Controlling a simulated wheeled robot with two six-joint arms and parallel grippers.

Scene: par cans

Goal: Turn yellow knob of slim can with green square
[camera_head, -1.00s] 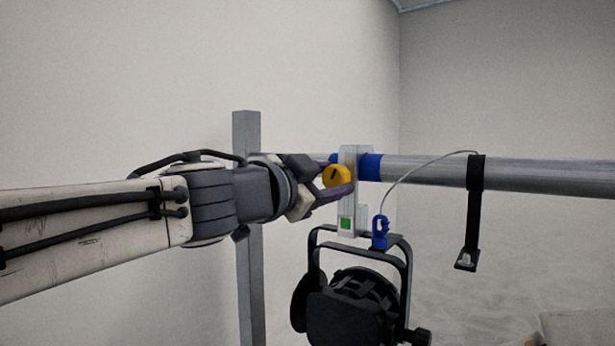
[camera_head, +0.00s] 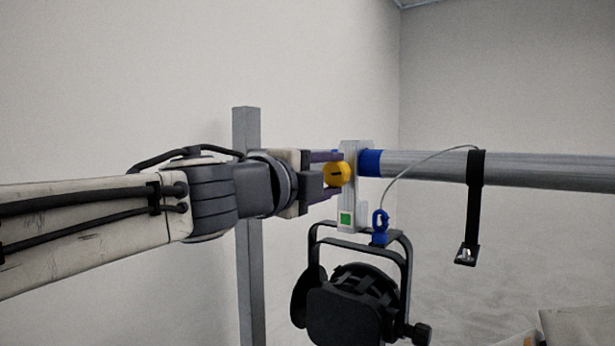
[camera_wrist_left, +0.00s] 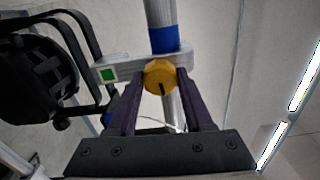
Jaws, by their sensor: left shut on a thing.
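The yellow knob (camera_head: 338,174) with a dark line on its face sits on the grey clamp (camera_head: 351,200) of the slim black can (camera_head: 352,300). A green square (camera_head: 346,218) marks the clamp's lower part. My left gripper (camera_head: 330,174) is shut on the yellow knob, its purple fingers on either side of it. In the left wrist view the knob (camera_wrist_left: 160,75) lies between the two fingertips (camera_wrist_left: 159,82), with the green square (camera_wrist_left: 108,75) to its left. The knob's dark line lies nearly level in the head view. My right gripper is not in view.
The clamp hangs on a grey horizontal pipe (camera_head: 430,168) with a blue band (camera_head: 371,163). A blue clip (camera_head: 380,228) holds a thin cable. A black strap (camera_head: 473,210) hangs to the right. A grey upright post (camera_head: 247,130) stands behind my left arm.

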